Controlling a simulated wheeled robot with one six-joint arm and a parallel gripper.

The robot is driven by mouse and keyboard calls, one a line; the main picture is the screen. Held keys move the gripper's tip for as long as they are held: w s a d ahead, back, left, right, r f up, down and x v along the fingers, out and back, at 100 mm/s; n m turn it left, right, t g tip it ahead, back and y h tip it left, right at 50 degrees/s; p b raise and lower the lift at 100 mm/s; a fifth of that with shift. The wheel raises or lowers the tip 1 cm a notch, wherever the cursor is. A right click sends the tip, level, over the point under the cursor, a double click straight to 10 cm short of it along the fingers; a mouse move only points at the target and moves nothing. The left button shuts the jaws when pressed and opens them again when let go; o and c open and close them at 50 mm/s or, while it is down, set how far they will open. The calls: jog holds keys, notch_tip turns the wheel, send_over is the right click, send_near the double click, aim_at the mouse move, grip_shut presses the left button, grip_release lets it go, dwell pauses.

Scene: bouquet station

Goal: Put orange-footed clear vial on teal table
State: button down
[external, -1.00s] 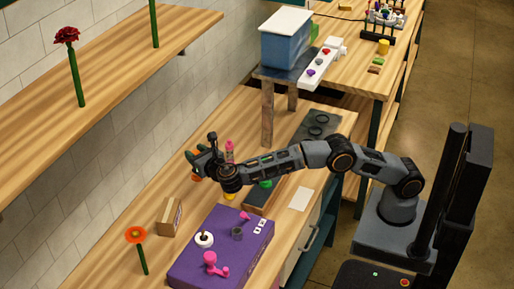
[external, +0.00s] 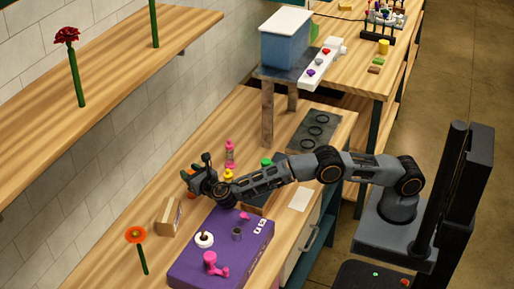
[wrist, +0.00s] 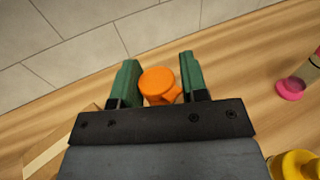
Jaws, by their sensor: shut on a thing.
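My gripper (external: 190,178) is over the wooden bench, between the wall and the purple box. Its green fingers (wrist: 158,78) are shut on an orange piece (wrist: 158,84) that matches the orange-footed clear vial. The vial's clear part is hidden in the wrist view, and I cannot tell how far it is above the bench. The far table (external: 386,78) has dark teal legs, and the near bench (external: 112,246) has a teal side below; which one is the teal table is not clear.
A pink vial (external: 230,155), a yellow-topped one (external: 228,176) and a green-topped one (external: 266,162) stand near my gripper. A cardboard box (external: 169,217), a purple box (external: 220,262) and an orange flower (external: 137,237) are nearer the camera. A blue bin (external: 285,42) stands behind.

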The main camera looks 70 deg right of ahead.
jog(key=shift+f, duration=0.8)
